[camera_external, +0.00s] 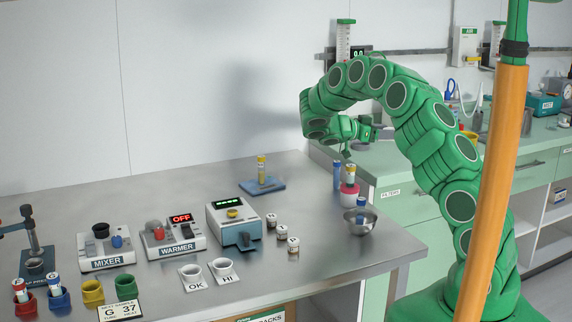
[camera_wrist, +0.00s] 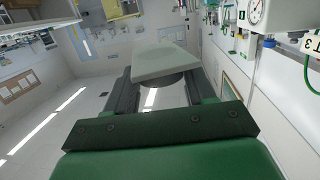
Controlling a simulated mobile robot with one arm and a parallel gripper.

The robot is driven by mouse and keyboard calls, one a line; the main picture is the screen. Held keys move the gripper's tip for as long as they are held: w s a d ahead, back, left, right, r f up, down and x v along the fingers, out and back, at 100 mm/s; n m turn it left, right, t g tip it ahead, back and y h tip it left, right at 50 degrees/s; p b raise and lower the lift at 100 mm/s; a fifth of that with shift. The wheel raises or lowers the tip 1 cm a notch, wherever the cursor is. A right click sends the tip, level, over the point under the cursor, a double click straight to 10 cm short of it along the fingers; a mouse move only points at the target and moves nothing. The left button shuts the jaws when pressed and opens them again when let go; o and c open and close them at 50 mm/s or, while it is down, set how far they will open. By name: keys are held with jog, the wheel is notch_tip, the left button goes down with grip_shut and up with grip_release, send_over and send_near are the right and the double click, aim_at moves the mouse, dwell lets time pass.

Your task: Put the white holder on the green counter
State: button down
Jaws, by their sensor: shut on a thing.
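My gripper (camera_external: 372,134) is at the end of the green arm, raised over the area where the steel table meets the green counter (camera_external: 397,163). In the wrist view my gripper (camera_wrist: 163,84) is shut on a pale block-like thing with a flat plate and a dark rounded part between the fingers; it looks like the white holder (camera_wrist: 165,60). In the external view the held holder is small and mostly hidden by the gripper. Two other white holders, marked OK (camera_external: 193,283) and HI (camera_external: 224,275), stand on the steel table.
The steel table (camera_external: 330,240) carries a mixer (camera_external: 105,250), a warmer (camera_external: 174,243), a metal bowl (camera_external: 368,214) and a pink-and-white pot (camera_external: 349,196) near its right end. A scale post (camera_external: 344,40) stands at the wall behind the counter. My arm covers part of the counter.

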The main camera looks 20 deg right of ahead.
jog(key=shift+m+g, duration=0.5)
jog(key=shift+g, duration=0.2)
jog(key=x, duration=0.4)
jog(key=shift+s+r, duration=0.2)
jog(key=shift+r, duration=0.15)
jog(key=shift+w, duration=0.1)
jog(key=shift+w+d+f, duration=1.2)
jog(key=shift+w+f, duration=0.75)
jog(key=shift+w, duration=2.1)
send_over(379, 160)
jog(key=shift+s+f, duration=0.2)
jog(key=shift+f, duration=1.15)
jog(key=shift+s+f, duration=0.15)
jog(key=shift+f, duration=1.25)
jog(key=shift+w+f, duration=0.1)
jog(key=shift+w+f, duration=0.2)
jog(key=shift+f, duration=1.5)
jog(key=shift+d+f, duration=0.1)
jog(key=shift+f, duration=0.05)
jog(key=shift+c, duration=1.9)
grip_release()
